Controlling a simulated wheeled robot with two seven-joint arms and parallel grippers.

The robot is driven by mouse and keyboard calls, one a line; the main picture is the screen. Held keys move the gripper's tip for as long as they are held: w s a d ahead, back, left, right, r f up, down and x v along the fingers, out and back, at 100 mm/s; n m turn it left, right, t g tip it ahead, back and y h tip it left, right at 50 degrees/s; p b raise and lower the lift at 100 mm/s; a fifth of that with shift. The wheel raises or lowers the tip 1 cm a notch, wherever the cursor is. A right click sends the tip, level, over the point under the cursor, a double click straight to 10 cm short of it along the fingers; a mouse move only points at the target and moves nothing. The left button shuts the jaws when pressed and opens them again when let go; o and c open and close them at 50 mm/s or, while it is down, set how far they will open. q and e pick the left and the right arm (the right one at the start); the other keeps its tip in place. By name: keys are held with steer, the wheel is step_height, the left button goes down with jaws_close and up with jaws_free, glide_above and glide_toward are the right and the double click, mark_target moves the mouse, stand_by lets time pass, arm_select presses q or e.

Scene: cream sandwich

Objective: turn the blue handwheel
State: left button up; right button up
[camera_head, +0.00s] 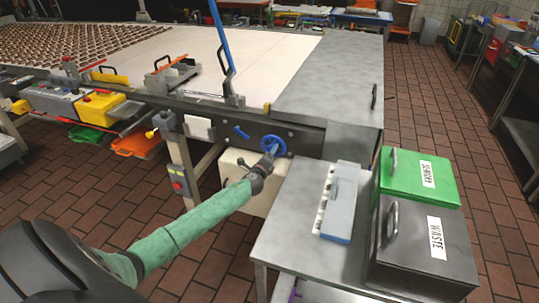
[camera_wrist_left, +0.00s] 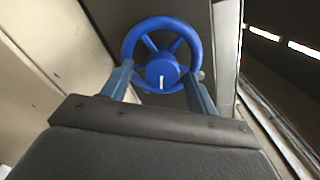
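The blue handwheel (camera_head: 273,145) is mounted on the dark side frame of the conveyor, near its right end. In the left wrist view the handwheel (camera_wrist_left: 162,70) faces me, with its spokes, round hub and a small white mark on the hub. My left gripper (camera_head: 269,153) is right in front of the wheel. In the left wrist view my left gripper (camera_wrist_left: 159,84) has its two bluish fingers apart, one at the lower left of the rim and one at the lower right. I cannot tell whether they touch the rim. My right gripper is out of view.
A steel table (camera_head: 285,222) stands right of my left arm, carrying a grey-blue device (camera_head: 340,205), a green box (camera_head: 415,175) and a dark waste box (camera_head: 425,240). A blue lever (camera_head: 241,132) sits left of the wheel. A cream box (camera_head: 240,170) is below it.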

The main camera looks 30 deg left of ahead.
arm_select(q)
steer(key=shift+s+d, duration=0.1)
steer(key=shift+s, duration=0.35)
steer(key=b+v, duration=0.1)
steer(key=v, duration=0.6)
steer(key=shift+b, duration=0.35)
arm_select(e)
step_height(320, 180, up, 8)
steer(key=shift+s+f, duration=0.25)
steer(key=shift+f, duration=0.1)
